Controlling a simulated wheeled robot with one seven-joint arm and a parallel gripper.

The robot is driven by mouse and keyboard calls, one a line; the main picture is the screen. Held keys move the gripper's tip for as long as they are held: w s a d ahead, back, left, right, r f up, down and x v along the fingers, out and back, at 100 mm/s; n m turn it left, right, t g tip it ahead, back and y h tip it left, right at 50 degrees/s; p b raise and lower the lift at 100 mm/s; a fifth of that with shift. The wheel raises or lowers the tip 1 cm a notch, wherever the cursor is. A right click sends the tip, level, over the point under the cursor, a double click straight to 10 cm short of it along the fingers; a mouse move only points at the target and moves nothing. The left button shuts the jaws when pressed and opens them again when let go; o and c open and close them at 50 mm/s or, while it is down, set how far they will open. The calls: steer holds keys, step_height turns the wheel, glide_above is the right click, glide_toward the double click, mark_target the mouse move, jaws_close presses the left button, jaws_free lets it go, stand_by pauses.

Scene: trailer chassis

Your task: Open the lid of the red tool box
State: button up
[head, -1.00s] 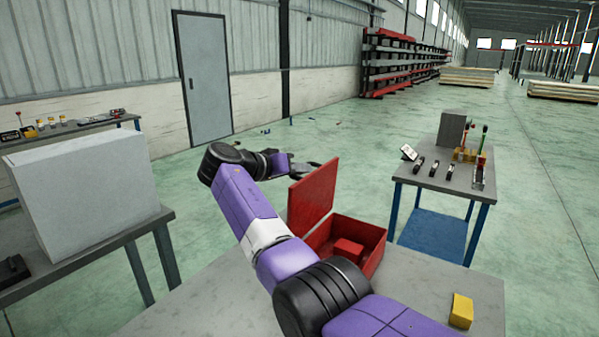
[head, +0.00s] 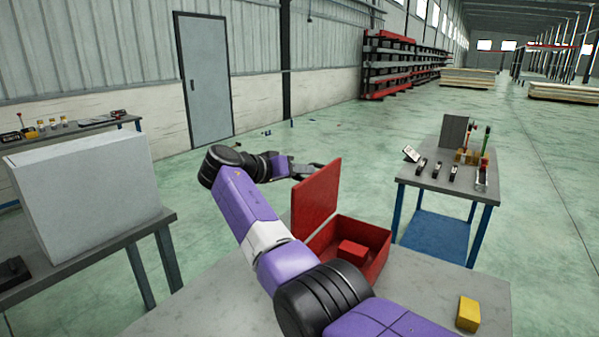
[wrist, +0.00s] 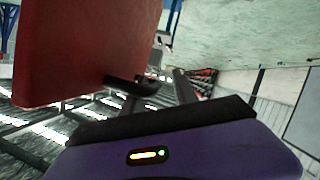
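The red tool box (head: 374,236) sits on the grey table in front of me with its lid (head: 316,199) standing up, roughly upright. A red block (head: 353,251) lies inside the box. My gripper (head: 318,171) is at the back left of the lid, near its upper edge. In the wrist view the red lid (wrist: 85,50) fills the upper left, and the dark fingers (wrist: 150,88) are spread apart, one close to the lid's edge. I cannot tell whether that finger touches the lid. Nothing shows between the fingers.
A yellow block (head: 468,313) lies on the near table's right side (head: 420,300). A blue-legged table (head: 450,182) with tools stands beyond at right. A large grey box (head: 85,190) stands on the left table. My arm crosses over the near table.

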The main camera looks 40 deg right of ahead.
steer(key=shift+f, duration=0.2)
steer(key=b+v, duration=0.1)
steer(key=v, duration=0.7)
steer(key=shift+r, duration=0.25)
